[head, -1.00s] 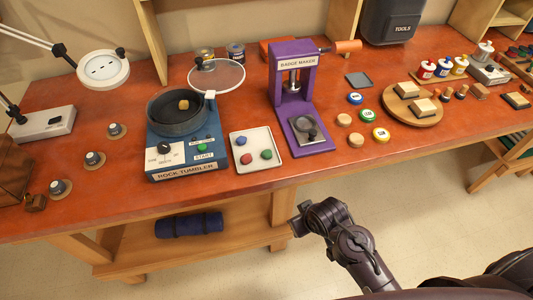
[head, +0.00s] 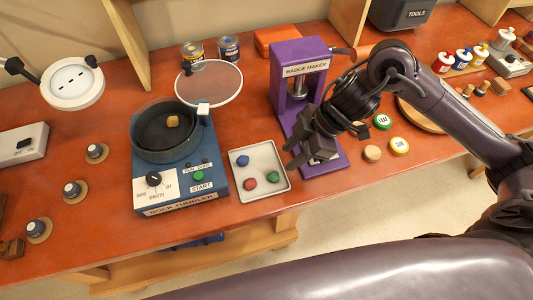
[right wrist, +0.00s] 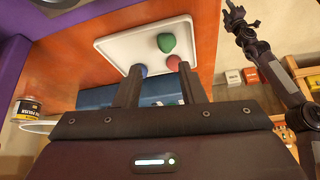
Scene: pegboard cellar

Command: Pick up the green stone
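The green stone (head: 274,177) lies in a white square tray (head: 261,198), at its right side, with a blue stone (head: 243,160) and a red stone (head: 250,184). In the right wrist view the green stone (right wrist: 166,43) lies beyond the fingertips, roughly between their lines. My right gripper (head: 291,157) is above the tray's right edge, beside the green stone and apart from it. Its two fingers (right wrist: 160,77) are spread with nothing between them. My left gripper (right wrist: 243,17) shows only in the right wrist view, small and away from the tray, its fingers seemingly apart.
The blue rock tumbler (head: 209,192) stands just left of the tray, its round lid (head: 209,84) behind. The purple badge maker (head: 281,92) stands close behind and right of the tray, partly hidden by my right arm. Badges (head: 399,146) and a wooden disc (head: 372,153) lie to the right.

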